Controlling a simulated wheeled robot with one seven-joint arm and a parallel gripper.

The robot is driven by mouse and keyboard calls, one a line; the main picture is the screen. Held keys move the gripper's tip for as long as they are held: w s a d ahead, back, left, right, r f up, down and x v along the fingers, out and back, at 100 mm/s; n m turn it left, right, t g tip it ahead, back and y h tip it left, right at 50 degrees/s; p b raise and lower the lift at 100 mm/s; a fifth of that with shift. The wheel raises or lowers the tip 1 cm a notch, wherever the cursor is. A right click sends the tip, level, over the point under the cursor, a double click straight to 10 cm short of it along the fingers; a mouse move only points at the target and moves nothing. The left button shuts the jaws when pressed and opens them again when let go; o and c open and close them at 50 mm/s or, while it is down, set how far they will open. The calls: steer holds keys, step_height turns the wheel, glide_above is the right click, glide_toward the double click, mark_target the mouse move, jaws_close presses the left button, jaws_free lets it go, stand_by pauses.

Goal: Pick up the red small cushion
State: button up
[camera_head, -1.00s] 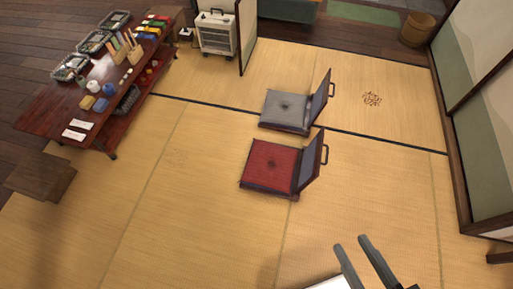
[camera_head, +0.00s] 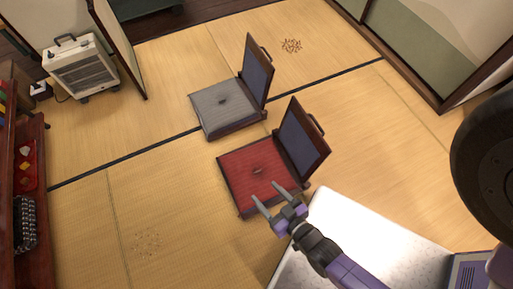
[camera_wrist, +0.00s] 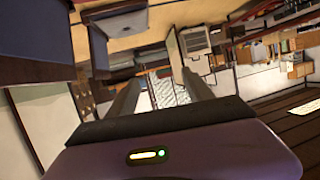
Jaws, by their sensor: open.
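The red small cushion (camera_head: 252,170) lies on the seat of the nearer legless floor chair, whose dark backrest (camera_head: 303,142) stands on its right side. In the head view my gripper (camera_head: 267,196) shows in front of the cushion's lower right part. Its two fingers are apart with nothing between them. I cannot tell how high it is above the cushion. In the wrist view the gripper fingers (camera_wrist: 163,95) are spread and empty, and the view looks out across the room. I cannot make out the red cushion there.
A second floor chair with a grey cushion (camera_head: 218,105) stands just behind. A white heater (camera_head: 83,68) and a folding screen (camera_head: 118,45) are at the upper left. Tatami (camera_head: 85,225) left of the chairs is clear.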

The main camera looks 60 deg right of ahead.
steer(key=w+d+f+b, duration=0.1)
steer(key=d+f+b, duration=0.15)
steer(key=f, duration=0.35)
steer(key=w+d+f+m+g+h+b, duration=0.1)
steer(key=f+b, duration=0.2)
steer(key=f, duration=0.3)
steer(key=w+d+f+b, duration=0.1)
steer(key=w+f+b, duration=0.1)
steer(key=f, duration=0.4)
steer(key=m+g+h+b, duration=0.1)
steer(key=h+b, duration=0.1)
steer(key=b, duration=0.4)
glide_toward(258, 170)
steer(key=b+x, duration=0.2)
steer(key=x, duration=0.2)
steer(key=shift+w+b, duration=0.3)
steer(key=shift+w, duration=0.05)
steer(key=shift+w+d+f, duration=0.1)
steer(key=shift+w+d, duration=0.1)
steer(key=shift+w, duration=0.15)
steer(key=b+x, duration=0.1)
steer(key=x, duration=0.1)
steer(key=b+x, duration=0.2)
steer(key=shift+s+d+f, duration=0.1)
steer(key=shift+s+f, duration=0.05)
steer(key=shift+f, duration=0.25)
steer(key=shift+w+d, duration=0.25)
steer(key=shift+w, duration=0.15)
jaws_close()
